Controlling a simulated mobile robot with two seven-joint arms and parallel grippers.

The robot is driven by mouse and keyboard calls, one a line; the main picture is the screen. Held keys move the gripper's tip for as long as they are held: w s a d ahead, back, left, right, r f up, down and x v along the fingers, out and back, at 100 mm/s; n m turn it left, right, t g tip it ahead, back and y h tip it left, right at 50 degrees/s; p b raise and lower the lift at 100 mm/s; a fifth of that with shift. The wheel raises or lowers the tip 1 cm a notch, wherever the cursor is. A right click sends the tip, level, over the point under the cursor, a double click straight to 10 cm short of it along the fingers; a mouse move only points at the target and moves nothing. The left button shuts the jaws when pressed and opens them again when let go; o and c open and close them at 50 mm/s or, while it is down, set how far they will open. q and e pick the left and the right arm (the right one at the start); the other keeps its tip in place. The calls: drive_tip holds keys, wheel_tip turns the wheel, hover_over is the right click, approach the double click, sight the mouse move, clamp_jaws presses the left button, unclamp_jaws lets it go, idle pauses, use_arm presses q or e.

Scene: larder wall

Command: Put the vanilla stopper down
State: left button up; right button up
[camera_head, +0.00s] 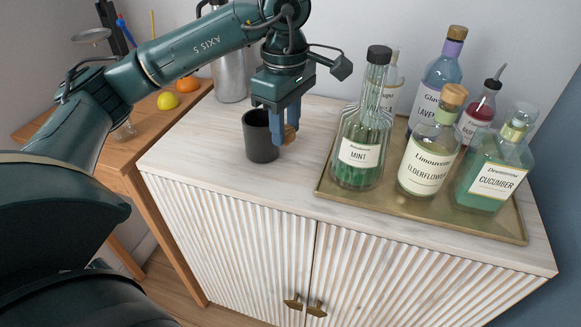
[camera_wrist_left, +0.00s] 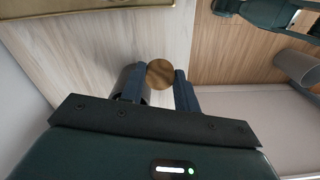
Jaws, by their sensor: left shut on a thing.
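My left gripper (camera_head: 283,132) is shut on a round wooden stopper (camera_head: 291,134), just right of the black cup on the white cabinet top. The stopper also shows in the left wrist view (camera_wrist_left: 160,74) as a brown wooden disc between the two fingertips. The fingers cover part of it in the head view. I cannot tell whether it touches the cabinet top or hangs just above it. No readable label marks it as vanilla. My right gripper is not in view.
The black cup (camera_head: 259,137) stands close beside the fingers. A brass tray (camera_head: 418,217) with several bottles, among them mint (camera_head: 357,155) and elderflower (camera_head: 424,172), fills the right side. A metal cylinder (camera_head: 229,80) stands behind. The cabinet top (camera_head: 240,185) is clear in front.

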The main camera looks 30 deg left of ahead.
use_arm(q)
drive_tip(key=f, duration=0.4)
drive_tip(key=shift+s+f, duration=0.2)
drive_tip(key=shift+f, duration=2.2)
drive_tip(key=shift+f, duration=0.25)
drive_tip(key=o, duration=0.9)
drive_tip(key=shift+r, duration=0.1)
drive_tip(key=shift+o, duration=0.2)
wheel_tip(320, 180, up, 12)
drive_tip(key=shift+r, duration=0.2)
